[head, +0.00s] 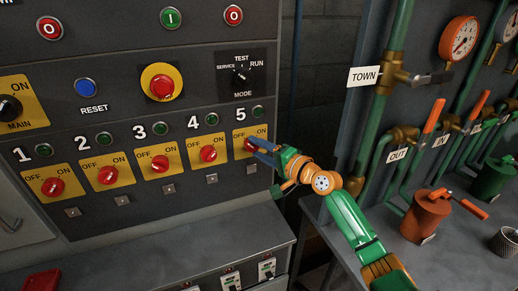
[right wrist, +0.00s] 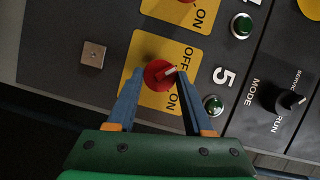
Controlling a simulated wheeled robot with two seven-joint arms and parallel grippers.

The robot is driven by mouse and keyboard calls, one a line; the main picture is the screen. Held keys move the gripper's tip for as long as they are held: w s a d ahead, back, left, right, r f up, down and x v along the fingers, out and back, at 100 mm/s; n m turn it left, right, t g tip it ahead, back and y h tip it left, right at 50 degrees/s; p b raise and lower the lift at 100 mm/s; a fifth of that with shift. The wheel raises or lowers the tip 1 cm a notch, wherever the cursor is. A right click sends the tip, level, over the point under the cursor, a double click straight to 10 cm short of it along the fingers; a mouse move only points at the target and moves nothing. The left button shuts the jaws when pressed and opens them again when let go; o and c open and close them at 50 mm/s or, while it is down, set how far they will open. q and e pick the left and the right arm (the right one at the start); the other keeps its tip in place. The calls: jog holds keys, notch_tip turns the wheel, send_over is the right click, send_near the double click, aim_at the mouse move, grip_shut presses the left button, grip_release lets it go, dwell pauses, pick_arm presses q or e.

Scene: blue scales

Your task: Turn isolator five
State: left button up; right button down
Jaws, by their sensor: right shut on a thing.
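Isolator five is a red rotary knob (right wrist: 160,75) on a yellow plate (right wrist: 155,103) marked OFF and ON, under the white numeral 5 (head: 240,115). In the right wrist view its white pointer is turned toward the OFF lettering. My right gripper (head: 251,143) reaches the plate from the right in the head view and hides part of it. In the right wrist view its two blue fingers (right wrist: 154,82) stand on either side of the knob, shut on it. My left gripper is not in view.
Isolator four (head: 208,154) sits just left of five, with more isolators beyond. The mode selector (head: 241,74) and a red push button (head: 161,82) are above. Green pipes with orange-handled valves (head: 433,116) stand on the right.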

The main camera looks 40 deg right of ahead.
jog(key=shift+c, duration=1.5)
grip_release()
jog(key=shift+s, duration=0.1)
jog(key=shift+s+f, duration=0.1)
jog(key=shift+s, duration=0.25)
jog(key=s+d+b, duration=0.1)
jog(key=s, duration=0.5)
jog(key=shift+r+b, duration=0.35)
jog(key=shift+f, duration=0.1)
